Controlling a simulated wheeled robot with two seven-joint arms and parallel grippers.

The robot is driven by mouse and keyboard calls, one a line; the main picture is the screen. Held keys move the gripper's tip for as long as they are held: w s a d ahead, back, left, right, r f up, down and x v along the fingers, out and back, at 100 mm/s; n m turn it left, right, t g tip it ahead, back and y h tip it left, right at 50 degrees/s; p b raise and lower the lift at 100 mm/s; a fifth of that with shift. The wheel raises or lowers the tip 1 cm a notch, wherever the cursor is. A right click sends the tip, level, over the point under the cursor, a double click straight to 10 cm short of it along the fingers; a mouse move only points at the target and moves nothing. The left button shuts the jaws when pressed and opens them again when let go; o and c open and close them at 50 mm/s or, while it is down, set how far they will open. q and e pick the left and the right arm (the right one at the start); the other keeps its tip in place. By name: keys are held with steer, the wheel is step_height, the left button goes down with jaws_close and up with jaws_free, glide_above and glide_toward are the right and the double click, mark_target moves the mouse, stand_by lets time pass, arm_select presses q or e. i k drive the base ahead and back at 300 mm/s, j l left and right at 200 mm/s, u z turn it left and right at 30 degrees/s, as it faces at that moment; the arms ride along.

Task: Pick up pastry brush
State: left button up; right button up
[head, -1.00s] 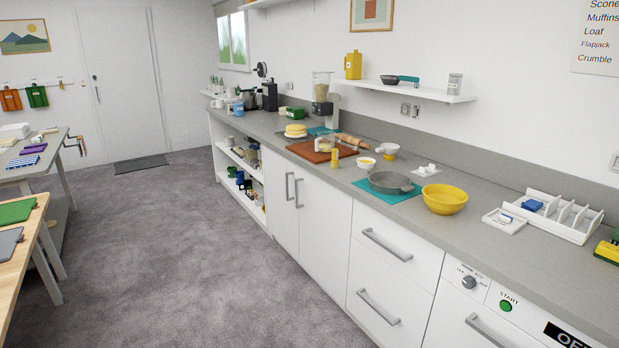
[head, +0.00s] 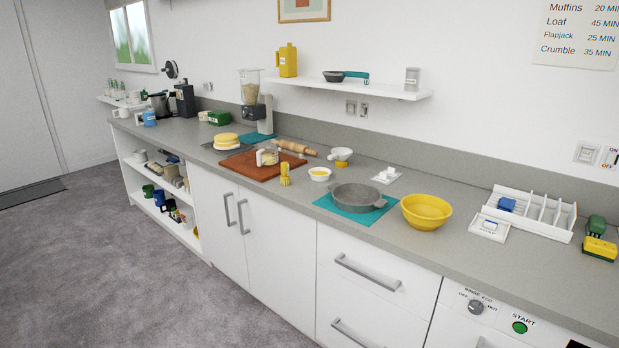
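I cannot make out a pastry brush for certain in the head view. A small upright yellow object (head: 285,175) stands at the counter's front edge, by the right corner of the brown board; it is too small to tell what it is. A small white bowl with yellow contents (head: 319,174) is to its right. Neither of my grippers shows in the head view.
The grey counter (head: 460,255) runs along the wall. On it are a brown board (head: 240,170) with a rolling pin (head: 295,147) behind it, a grey pan (head: 357,197) on a teal mat, a yellow bowl (head: 426,211) and a white rack (head: 530,213). Carpet (head: 120,270) is clear at left.

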mark_target(285, 180)
steer(key=i+j+z, duration=0.2)
steer(key=i+j, duration=0.2)
steer(key=i, duration=0.25)
steer(key=i+j+z, duration=0.2)
steer(key=i+j, duration=0.25)
steer(key=i, duration=0.2)
steer(key=i+j+z, duration=0.2)
steer(key=i+j, duration=0.35)
steer(key=i+j+z, duration=0.2)
steer(key=i+j, duration=0.35)
steer(key=j, duration=0.15)
steer(key=i+j+z, duration=0.15)
steer(key=i+j, duration=0.35)
steer(key=j, duration=0.25)
